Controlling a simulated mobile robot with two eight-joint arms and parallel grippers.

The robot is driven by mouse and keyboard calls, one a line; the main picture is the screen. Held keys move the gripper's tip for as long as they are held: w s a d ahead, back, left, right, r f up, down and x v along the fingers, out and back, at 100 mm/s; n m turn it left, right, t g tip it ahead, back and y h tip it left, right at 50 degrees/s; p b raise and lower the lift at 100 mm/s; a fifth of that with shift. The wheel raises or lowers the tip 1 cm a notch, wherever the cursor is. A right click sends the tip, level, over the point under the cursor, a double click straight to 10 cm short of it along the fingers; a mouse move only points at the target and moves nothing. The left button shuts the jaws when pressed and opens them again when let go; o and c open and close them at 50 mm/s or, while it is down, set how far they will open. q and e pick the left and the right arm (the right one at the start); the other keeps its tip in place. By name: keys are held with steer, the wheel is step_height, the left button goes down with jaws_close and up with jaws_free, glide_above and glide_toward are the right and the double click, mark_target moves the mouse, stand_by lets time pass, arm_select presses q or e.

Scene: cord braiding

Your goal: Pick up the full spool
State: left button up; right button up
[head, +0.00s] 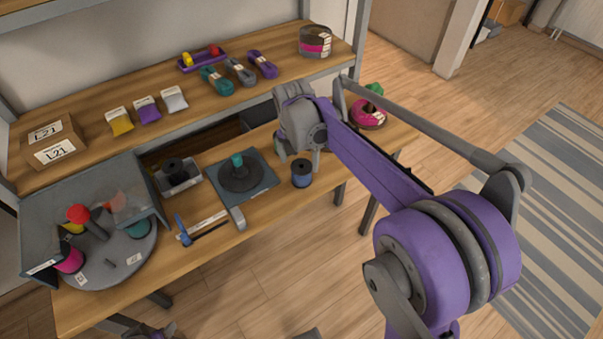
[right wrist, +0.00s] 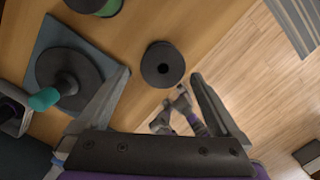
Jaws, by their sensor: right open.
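A dark-flanged spool wound with blue (head: 302,173) stands upright near the table's front edge. In the right wrist view the same spool (right wrist: 162,65) shows from above, with a hole in its round dark top. My right gripper (right wrist: 160,76) is open and empty, its fingers apart on either side of the spool's near side in that view. In the head view the right gripper (head: 283,155) is just behind and left of the spool, partly hidden by its own wrist.
A braiding stand with a dark disc and teal top (head: 240,175) sits left of the spool. A green-wound spool (right wrist: 95,4) is nearby. A grey turntable (head: 110,262) with coloured spools is at the far left. A pink ring-shaped roll (head: 367,119) lies at the right end.

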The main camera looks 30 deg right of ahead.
mark_target(302, 167)
steer(key=f, duration=0.2)
steer(key=d+f, duration=0.1)
steer(key=f, duration=0.1)
steer(key=shift+w+f, duration=0.15)
steer(key=shift+f, duration=0.05)
steer(key=shift+c, duration=0.3)
steer(key=c, duration=1.3)
steer(key=shift+o, duration=0.2)
steer(key=shift+r, duration=0.15)
step_height(302, 167, up, 10)
steer(key=shift+p, duration=0.35)
